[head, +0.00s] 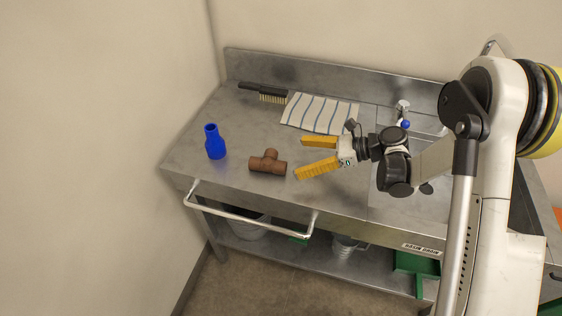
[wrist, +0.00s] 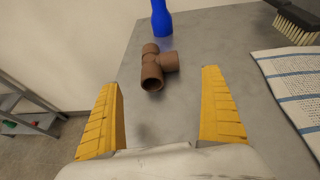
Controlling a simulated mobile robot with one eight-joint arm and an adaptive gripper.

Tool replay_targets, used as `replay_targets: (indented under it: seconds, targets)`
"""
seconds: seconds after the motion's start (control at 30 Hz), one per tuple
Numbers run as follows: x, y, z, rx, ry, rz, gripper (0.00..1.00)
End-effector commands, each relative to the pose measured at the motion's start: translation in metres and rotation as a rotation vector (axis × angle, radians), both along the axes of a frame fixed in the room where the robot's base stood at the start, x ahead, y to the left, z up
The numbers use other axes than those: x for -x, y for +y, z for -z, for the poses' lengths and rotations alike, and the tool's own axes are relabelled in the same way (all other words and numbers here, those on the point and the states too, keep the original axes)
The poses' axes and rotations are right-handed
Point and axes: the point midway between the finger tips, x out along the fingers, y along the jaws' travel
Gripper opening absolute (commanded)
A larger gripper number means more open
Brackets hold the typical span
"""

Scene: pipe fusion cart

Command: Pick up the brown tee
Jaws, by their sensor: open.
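The brown tee (head: 268,162) lies on the steel cart top near its front edge. In the wrist view the tee (wrist: 156,67) is ahead of my fingers, a little left of the middle between them, with one round opening facing me. My gripper (head: 318,156) has two yellow fingers spread wide, with nothing between them. It is just right of the tee in the head view, and apart from it. The wrist view shows both yellow fingers (wrist: 164,112) open. No part of the tee is hidden by the gripper.
A blue reducer (head: 214,142) stands left of the tee, and beyond it in the wrist view. A striped cloth (head: 320,112) and a wire brush (head: 264,93) lie toward the back. A front rail (head: 250,219) runs along the cart edge. Bare steel surrounds the tee.

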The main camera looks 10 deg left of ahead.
Motion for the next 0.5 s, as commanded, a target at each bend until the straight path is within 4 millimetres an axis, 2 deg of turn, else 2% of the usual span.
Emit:
replay_targets:
  seconds: [0.23,0.5]
  targets:
    - [0.001,0.037,0.017,-0.001,0.0,-0.001,0.94]
    - [0.002,0.061,0.026,-0.002,0.001,0.001,0.94]
